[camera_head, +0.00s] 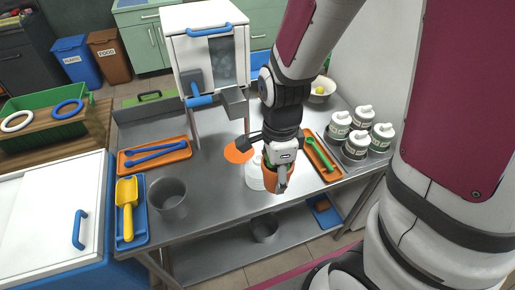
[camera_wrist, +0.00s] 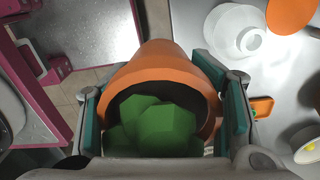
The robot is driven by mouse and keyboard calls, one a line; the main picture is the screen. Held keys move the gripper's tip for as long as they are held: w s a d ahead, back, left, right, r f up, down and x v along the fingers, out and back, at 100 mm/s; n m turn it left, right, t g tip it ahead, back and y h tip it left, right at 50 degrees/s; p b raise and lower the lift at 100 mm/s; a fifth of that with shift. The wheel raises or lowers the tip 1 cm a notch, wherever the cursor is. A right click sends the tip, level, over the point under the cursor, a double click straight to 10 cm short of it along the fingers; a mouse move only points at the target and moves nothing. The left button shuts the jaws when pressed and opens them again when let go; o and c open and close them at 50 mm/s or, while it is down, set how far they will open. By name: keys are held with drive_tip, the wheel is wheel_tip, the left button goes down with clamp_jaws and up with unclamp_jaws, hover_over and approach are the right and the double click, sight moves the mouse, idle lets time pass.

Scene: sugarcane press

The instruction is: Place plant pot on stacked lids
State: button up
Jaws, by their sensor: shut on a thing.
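The orange plant pot (camera_wrist: 155,65) with a faceted green plant (camera_wrist: 160,128) fills the middle of the wrist view. My gripper (camera_wrist: 165,95) is shut on it, one finger on each side. In the head view the pot (camera_head: 270,177) hangs under my gripper (camera_head: 281,168), over the front of the steel table; its plant is mostly hidden there. The white stacked lids (camera_wrist: 236,32) lie on the table beside the pot. In the head view the lids (camera_head: 253,178) are partly hidden behind the pot and gripper. An orange disc (camera_head: 236,154) lies just behind them.
To the right are an orange tray (camera_head: 323,168) with a green spoon and several lidded canisters (camera_head: 355,145). To the left stand a metal pot (camera_head: 168,198), a blue tray (camera_head: 139,239) with a yellow scoop, and an orange tray (camera_head: 127,165). The press (camera_head: 205,48) stands behind.

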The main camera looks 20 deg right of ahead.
drive_tip(key=w, duration=0.8)
drive_tip(key=w+d+f, duration=0.1)
drive_tip(key=w, duration=0.4)
drive_tip(key=shift+f, duration=1.85)
drive_tip(key=shift+f, duration=0.15)
drive_tip(key=o, duration=1.5)
wheel_tip(320, 180, up, 11)
drive_tip(key=s+r+n+t, duration=0.2)
drive_tip(key=s+r+n, duration=0.6)
drive_tip(key=r, duration=0.3)
drive_tip(key=s+r+n+t, duration=0.3)
drive_tip(key=s+r+n, duration=0.1)
drive_tip(key=s+n, duration=0.7)
drive_tip(key=shift+s+r+n, duration=0.2)
drive_tip(key=shift+s+n, duration=0.2)
drive_tip(key=shift+s, duration=0.45)
